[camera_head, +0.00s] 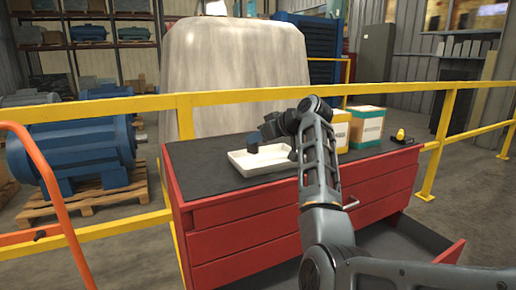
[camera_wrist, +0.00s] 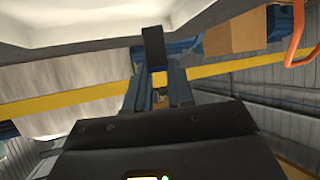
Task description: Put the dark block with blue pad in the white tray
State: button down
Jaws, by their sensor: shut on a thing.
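The white tray (camera_head: 262,162) lies on the dark top of the red cabinet. The dark block (camera_head: 253,143) is over the left part of the tray; I cannot tell whether it touches the tray floor. My gripper (camera_head: 262,136) reaches in from the right and is shut on the block. In the wrist view my gripper's two fingers (camera_wrist: 158,78) have the dark block (camera_wrist: 154,46) at their tips, with the pale tray (camera_wrist: 75,25) across the top of the picture. The blue pad is not clearly made out.
The red cabinet (camera_head: 245,232) has a drawer pulled out at lower right. Two boxes, one yellowish (camera_head: 340,132) and one green and tan (camera_head: 366,127), stand right of my arm. A small yellow and black item (camera_head: 401,136) sits at the right end. A yellow railing (camera_head: 220,98) runs behind.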

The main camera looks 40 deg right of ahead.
aim_at(256, 150)
jog(key=shift+f+p, duration=0.45)
jog(key=shift+f, duration=1.55)
jog(key=shift+f, duration=0.15)
jog(key=c, duration=1)
grip_release()
jog(key=b+v, duration=0.1)
jog(key=v, duration=1.1)
jog(key=shift+b, duration=0.3)
